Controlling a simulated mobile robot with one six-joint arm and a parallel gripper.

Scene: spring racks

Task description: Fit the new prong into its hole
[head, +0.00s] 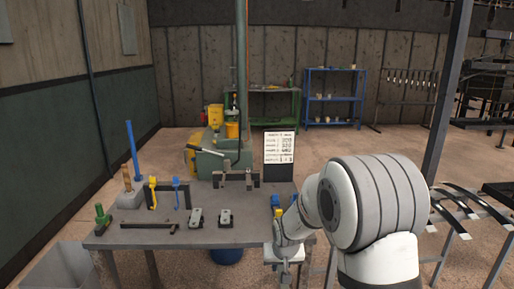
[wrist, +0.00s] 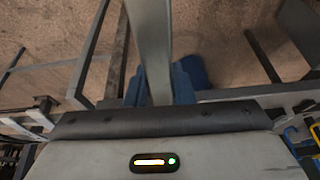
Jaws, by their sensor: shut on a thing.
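My gripper (head: 284,255) is low at the right front corner of the workbench, its tips hidden in the head view. In the wrist view, two blue finger pads (wrist: 183,83) flank a long flat grey bar (wrist: 154,45). The gripper is shut on this bar, which looks like the new prong. The bar runs away from the gripper to the top edge of the picture. Its far end is out of view. In the head view my arm and gripper hide the bar. I cannot make out the prong's hole in either view.
A grey bin (head: 62,272) stands at left. A rack with curved dark strips (head: 468,207) stands at right.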

